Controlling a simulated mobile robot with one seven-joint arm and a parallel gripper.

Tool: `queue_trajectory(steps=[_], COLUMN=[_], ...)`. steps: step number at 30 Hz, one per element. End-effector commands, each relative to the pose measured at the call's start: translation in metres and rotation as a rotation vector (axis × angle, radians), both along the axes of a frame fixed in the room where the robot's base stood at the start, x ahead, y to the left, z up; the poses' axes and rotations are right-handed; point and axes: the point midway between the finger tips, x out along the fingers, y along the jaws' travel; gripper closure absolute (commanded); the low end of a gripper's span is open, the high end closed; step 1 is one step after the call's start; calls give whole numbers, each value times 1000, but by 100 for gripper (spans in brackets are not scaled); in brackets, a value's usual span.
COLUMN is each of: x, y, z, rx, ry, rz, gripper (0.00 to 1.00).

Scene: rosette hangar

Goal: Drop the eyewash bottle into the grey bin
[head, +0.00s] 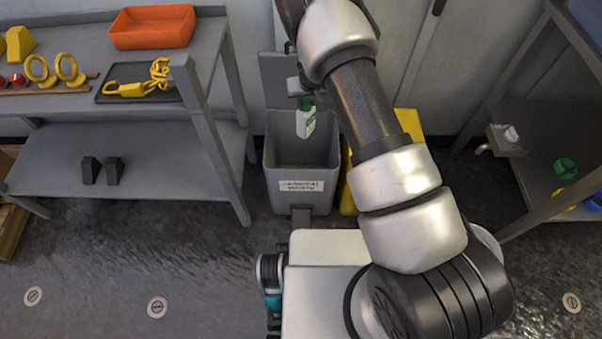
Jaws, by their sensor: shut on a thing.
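The eyewash bottle (306,122) is small and white with a green top. My gripper (304,103) is shut on its green top, and the bottle hangs upright below. The grey bin (301,188) stands on the floor with its lid raised against the wall behind and a white label on its front. In the head view the bottle shows against the bin's open mouth. Its exact height above the rim is hard to tell. My arm hides part of the area right of the bin.
A grey shelf unit (152,150) stands close on the left, with an orange tray (152,27) on top. A yellow object (409,124) stands right of the bin, partly behind my arm. A dark shelf (537,165) is at the right. Open floor lies at the front left.

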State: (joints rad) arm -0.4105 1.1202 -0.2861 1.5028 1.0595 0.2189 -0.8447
Motion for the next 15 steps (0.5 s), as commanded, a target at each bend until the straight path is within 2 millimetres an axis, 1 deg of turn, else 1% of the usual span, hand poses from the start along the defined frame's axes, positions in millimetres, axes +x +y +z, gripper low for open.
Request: queue_trajectory(steps=[1, 6, 15], x=[1, 1, 1], y=[0, 0, 0], z=[-10, -25, -27], rx=[-1, -1, 0], ry=[-1, -2, -3], rz=[1, 0, 1], gripper=[100, 100, 100])
